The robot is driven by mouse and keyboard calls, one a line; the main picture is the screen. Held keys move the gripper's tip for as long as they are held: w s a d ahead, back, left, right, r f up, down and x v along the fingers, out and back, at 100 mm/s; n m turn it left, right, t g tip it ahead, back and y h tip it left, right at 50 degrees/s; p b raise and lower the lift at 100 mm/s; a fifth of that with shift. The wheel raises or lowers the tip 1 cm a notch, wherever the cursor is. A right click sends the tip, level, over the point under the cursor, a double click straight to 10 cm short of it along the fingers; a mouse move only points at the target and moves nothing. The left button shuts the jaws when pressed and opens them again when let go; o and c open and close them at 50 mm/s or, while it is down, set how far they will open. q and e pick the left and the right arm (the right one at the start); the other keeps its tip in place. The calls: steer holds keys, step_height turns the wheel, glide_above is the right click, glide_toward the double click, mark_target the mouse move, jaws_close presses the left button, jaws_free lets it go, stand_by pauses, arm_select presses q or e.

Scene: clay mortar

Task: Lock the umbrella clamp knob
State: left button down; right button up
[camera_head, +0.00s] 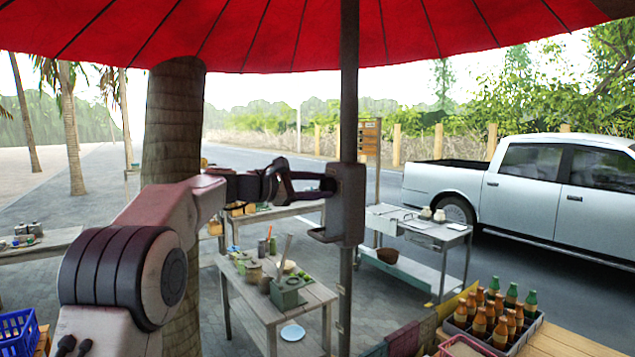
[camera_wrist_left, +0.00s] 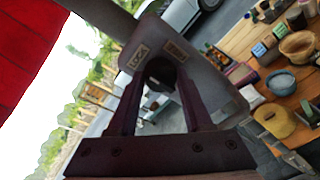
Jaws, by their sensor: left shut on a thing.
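The red umbrella (camera_head: 270,35) spreads overhead on a dark upright pole (camera_head: 349,80). A dark clamp box (camera_head: 350,205) is fixed around the pole, with a bracket low on its left side. My left gripper (camera_head: 325,185) reaches the clamp from the left. In the left wrist view the clamp's face (camera_wrist_left: 205,75) carries two pale labels, the left one reading LOCK (camera_wrist_left: 139,58). The dark round knob (camera_wrist_left: 160,72) sits between the tips of my left gripper (camera_wrist_left: 160,82), which is shut on it. The knob's exact turn is hard to tell. My right gripper is not in view.
A wooden table (camera_head: 312,297) with jars and a grey box stands below the clamp. A metal cart (camera_head: 455,236) stands to its right. A crate of bottles (camera_head: 530,330) sits at lower right. A thick trunk (camera_head: 172,130) rises behind my left arm. A pickup (camera_head: 520,190) is parked beyond.

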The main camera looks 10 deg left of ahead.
arm_select(q)
steer(key=shift+f, duration=0.1)
stand_by(0.5)
steer(key=shift+c, duration=1.6)
jaws_free()
steer(key=shift+s+a, duration=0.15)
steer(key=shift+a, duration=0.1)
steer(key=b+v, duration=0.5)
steer(key=v, duration=0.5)
steer(key=shift+b, duration=0.3)
